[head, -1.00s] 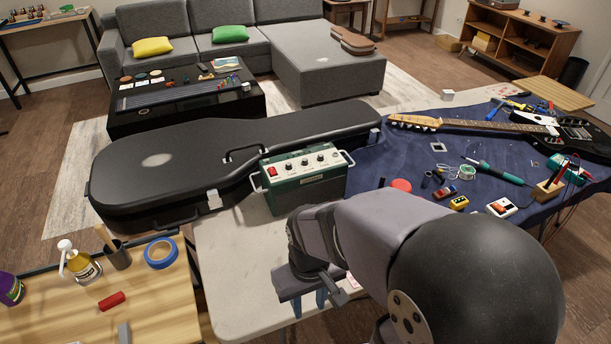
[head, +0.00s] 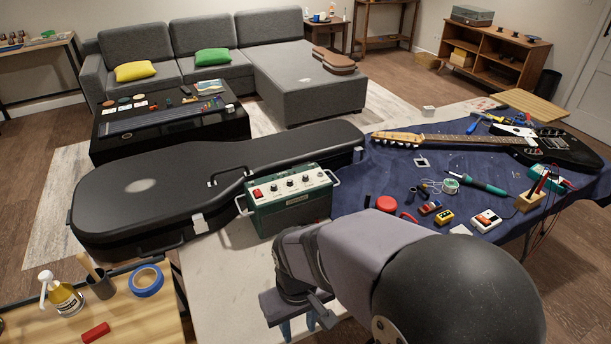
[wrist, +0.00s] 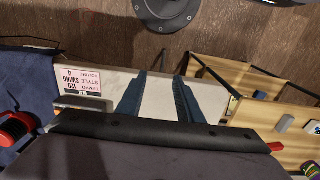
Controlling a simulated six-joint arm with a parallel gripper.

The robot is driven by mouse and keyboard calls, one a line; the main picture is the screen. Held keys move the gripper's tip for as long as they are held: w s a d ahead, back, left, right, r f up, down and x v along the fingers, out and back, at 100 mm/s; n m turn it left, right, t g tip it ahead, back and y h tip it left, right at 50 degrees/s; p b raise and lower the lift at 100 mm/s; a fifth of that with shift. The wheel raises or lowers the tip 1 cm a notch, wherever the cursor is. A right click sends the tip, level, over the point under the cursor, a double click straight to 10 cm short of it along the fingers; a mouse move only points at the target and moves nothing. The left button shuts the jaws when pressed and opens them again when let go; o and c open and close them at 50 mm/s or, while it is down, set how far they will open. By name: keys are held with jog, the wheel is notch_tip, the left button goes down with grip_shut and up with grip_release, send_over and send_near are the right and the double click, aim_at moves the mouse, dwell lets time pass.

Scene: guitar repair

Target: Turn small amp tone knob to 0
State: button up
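The small amp (head: 291,210) is a dark green box with metal side handles, upright on the pale table. The amp is not in the wrist view.
A black guitar case (head: 140,188) lies behind and left of the amp. To the right, a blue cloth (head: 385,178) holds a guitar (head: 560,146), a soldering iron (head: 490,188) and small pedals. A wooden bench (head: 130,318) stands front left. Bare table (head: 215,270) shows left of my gripper.

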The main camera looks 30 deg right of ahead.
jog(key=m+t+h+p, duration=0.1)
jog(key=m+t+p, duration=0.25)
jog(key=p, duration=0.65)
send_near(306, 176)
jog(key=shift+s+a+f+n+t+p, duration=0.1)
jog(key=shift+s+f+n+t+p, duration=0.2)
jog(key=shift+f, duration=0.25)
jog(key=shift+p+x, duration=1.2)
jog(key=shift+x, duration=2.2)
jog(key=shift+w, duration=0.1)
jog(key=shift+r, duration=0.1)
